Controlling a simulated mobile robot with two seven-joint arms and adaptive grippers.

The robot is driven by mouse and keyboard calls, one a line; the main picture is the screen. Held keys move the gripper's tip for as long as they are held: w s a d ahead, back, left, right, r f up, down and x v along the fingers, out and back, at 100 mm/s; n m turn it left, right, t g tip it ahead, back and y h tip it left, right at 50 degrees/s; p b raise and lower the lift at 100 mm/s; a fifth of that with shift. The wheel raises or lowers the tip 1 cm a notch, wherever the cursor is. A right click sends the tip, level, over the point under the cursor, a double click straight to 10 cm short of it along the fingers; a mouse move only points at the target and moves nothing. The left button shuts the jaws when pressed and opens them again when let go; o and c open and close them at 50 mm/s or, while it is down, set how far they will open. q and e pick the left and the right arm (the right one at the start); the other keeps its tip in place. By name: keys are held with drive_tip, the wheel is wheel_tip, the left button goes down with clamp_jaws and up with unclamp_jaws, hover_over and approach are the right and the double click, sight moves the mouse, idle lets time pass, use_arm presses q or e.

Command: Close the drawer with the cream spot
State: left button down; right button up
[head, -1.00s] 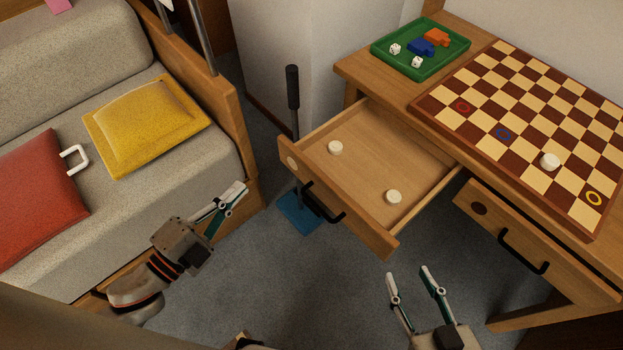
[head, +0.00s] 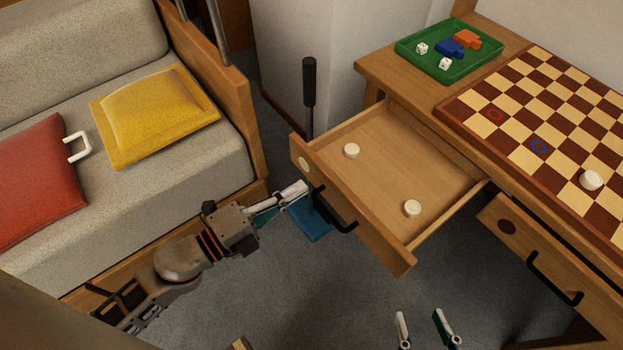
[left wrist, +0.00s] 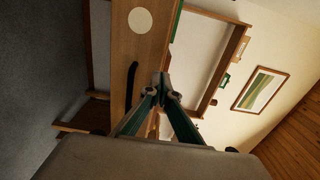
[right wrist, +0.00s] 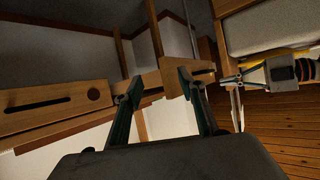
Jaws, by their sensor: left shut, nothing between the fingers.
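The drawer with the cream spot (head: 304,163) stands pulled out from the desk, with two white checkers inside. Its black handle (head: 334,211) is on the front; the spot is near the left end. My left gripper (head: 303,187) is shut and empty, its tips at the drawer front near the handle's left end. In the left wrist view the tips (left wrist: 162,80) are beside the drawer front (left wrist: 146,52) and handle (left wrist: 131,85); I cannot tell whether they touch. My right gripper (head: 421,318) is open and empty, low in the head view, in front of the desk.
A second drawer with a dark spot (head: 507,226) is closed at the right. On the desk are a checkerboard (head: 560,120) and a green tray (head: 432,68). A sofa with a yellow cushion (head: 155,112) and a red cushion (head: 40,180) stands left. A black-handled post (head: 309,85) rises behind the drawer.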

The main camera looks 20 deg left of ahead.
sight(324, 174)
use_arm(q)
drive_tip(key=x, duration=0.4)
drive_tip(key=shift+r, duration=0.1)
drive_tip(key=shift+w+d, duration=0.1)
drive_tip(key=shift+w, duration=0.1)
use_arm(e)
drive_tip(key=shift+d+f, duration=0.1)
drive_tip(key=shift+d, duration=0.1)
drive_tip(key=shift+s+f, duration=0.15)
drive_tip(key=shift+s, duration=0.05)
use_arm(q)
drive_tip(key=shift+w, duration=0.1)
use_arm(e)
drive_tip(key=shift+d, duration=0.1)
